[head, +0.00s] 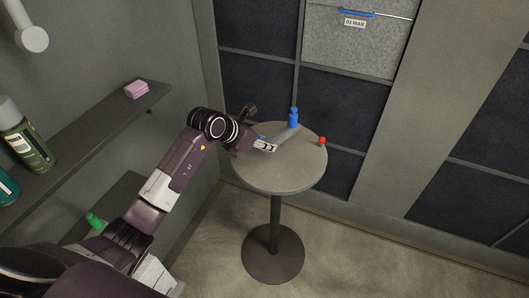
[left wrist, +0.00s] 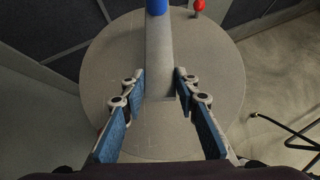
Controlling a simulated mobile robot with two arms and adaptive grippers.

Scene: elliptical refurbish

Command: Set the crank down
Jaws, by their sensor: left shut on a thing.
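The crank is a flat grey bar with an upright blue handle (head: 293,118) at its far end. Its grey bar (head: 287,134) lies over the round grey table (head: 275,178). My left gripper (head: 266,145) is shut on the near end of the bar. In the left wrist view, the two fingers (left wrist: 160,86) flank the grey bar (left wrist: 160,55), and the blue handle (left wrist: 157,6) is cut off at the top edge. I cannot tell whether the bar touches the tabletop or is just above it. My right gripper is not in view.
A small red-topped piece (head: 322,141) stands near the table's right edge. The table's front half is clear. A shelf (head: 85,135) with a pink block (head: 136,89) and a green bottle (head: 25,140) is at the left. Dark panels stand behind the table.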

